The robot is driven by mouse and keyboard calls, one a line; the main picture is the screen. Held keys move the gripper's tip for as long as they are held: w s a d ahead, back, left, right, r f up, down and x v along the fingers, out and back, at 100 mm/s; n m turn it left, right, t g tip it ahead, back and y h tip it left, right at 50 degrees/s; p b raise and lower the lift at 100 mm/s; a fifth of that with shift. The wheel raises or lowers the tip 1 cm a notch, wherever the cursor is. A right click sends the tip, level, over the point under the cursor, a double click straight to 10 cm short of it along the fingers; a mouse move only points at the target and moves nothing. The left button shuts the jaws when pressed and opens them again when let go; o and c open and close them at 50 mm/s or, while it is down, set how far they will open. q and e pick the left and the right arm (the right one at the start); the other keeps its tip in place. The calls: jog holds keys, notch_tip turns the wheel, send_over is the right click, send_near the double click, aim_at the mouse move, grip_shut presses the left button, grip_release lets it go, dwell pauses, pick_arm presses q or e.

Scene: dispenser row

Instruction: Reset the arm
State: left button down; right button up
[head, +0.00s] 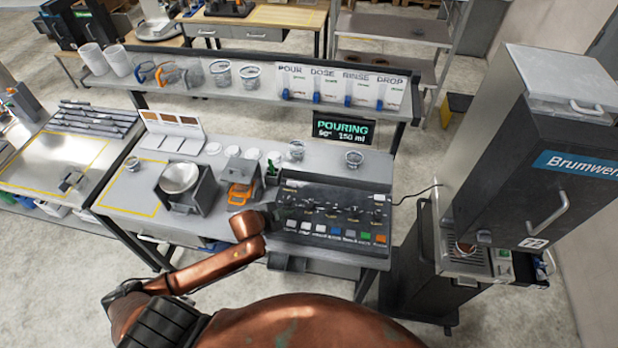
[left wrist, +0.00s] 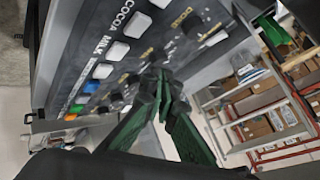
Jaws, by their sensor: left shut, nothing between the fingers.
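My left arm reaches in from the lower left of the head view. My left gripper (head: 272,211) is at the left edge of the dark control panel (head: 330,212), which has knobs and a row of coloured buttons. In the left wrist view the green fingers (left wrist: 164,84) are shut with nothing between them. They are close in front of the panel (left wrist: 105,50) and its knobs. I cannot tell whether they touch it. My right gripper is in neither view.
A black display reading POURING (head: 343,129) stands behind the panel. A tall Brumwerk machine (head: 540,150) stands at the right. Open floor lies in front of the bench.

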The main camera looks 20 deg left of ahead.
pick_arm(q)
jog(key=shift+s+d+f, duration=0.1)
jog(key=shift+s+f, duration=0.05)
jog(key=shift+s, duration=0.2)
jog(key=s+a+f+n+g+y, duration=0.1)
jog(key=s+a+f+n+g, duration=0.15)
jog(key=s+n, duration=0.7)
jog(key=s+a+f+n+g+y, duration=0.1)
jog(key=s+f+n+g+y, duration=0.15)
jog(key=s, duration=1.45)
notch_tip(320, 180, down, 35)
jog(key=d+m+g+h+b, duration=0.1)
jog(key=m+g+b, duration=0.1)
jog(key=b, duration=0.6)
jog(key=s+f+b, duration=0.4)
jog(key=s+f, duration=0.6)
jog(key=f, duration=0.4)
jog(key=s+f+g+b, duration=0.1)
jog(key=s+f+b, duration=0.2)
jog(key=s+f, duration=0.7)
notch_tip(320, 180, down, 4)
jog(key=shift+s+d+f+b, duration=0.1)
jog(key=shift+s+d+b, duration=0.15)
jog(key=shift+s+b, duration=0.1)
